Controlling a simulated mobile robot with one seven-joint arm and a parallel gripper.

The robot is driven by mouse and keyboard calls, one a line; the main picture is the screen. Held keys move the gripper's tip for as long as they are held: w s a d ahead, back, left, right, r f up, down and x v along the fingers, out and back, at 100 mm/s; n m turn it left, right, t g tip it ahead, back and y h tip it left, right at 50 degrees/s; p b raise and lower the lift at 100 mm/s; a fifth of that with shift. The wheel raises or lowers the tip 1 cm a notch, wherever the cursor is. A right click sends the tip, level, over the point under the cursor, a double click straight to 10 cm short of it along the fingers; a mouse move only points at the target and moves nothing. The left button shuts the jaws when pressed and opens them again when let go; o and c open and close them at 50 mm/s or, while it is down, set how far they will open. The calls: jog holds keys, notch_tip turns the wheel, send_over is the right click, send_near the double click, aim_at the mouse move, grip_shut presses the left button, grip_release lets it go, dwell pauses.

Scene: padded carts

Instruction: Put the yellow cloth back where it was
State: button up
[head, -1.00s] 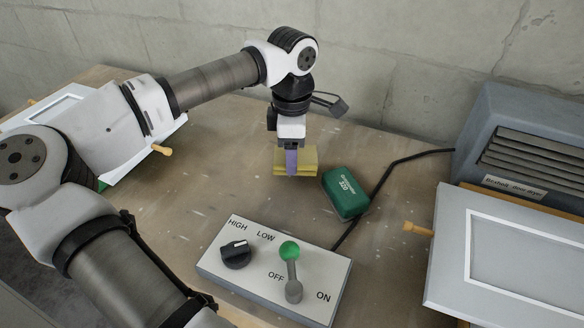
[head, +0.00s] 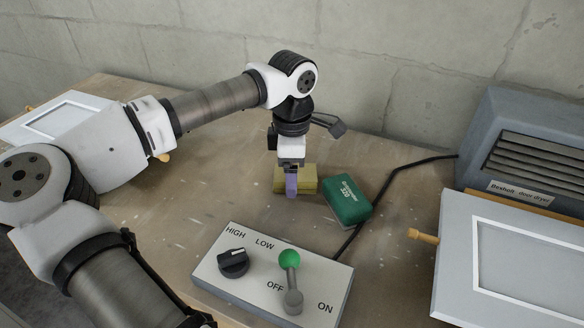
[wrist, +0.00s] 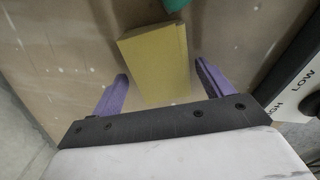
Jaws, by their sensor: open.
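The yellow cloth (head: 309,179) is a folded, block-like pad that appears to lie on the brown table, left of the green box. In the wrist view the cloth (wrist: 155,58) sits between my purple fingers, with a gap on either side. My gripper (head: 291,184) points down at the cloth and is open. In the head view one finger hides part of the cloth. The wrist view shows both fingertips of my gripper (wrist: 161,72) spread apart.
The green box (head: 347,199) stands close to the cloth's right. A control panel (head: 255,285) with a knob and a green-tipped lever is in front. A grey dryer (head: 510,120) and a framed white panel (head: 455,265) are on the right. Another framed panel (head: 50,122) lies at left.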

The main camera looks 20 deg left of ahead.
notch_tip(320, 180, up, 12)
jog(key=shift+r, duration=0.2)
dwell(0.8)
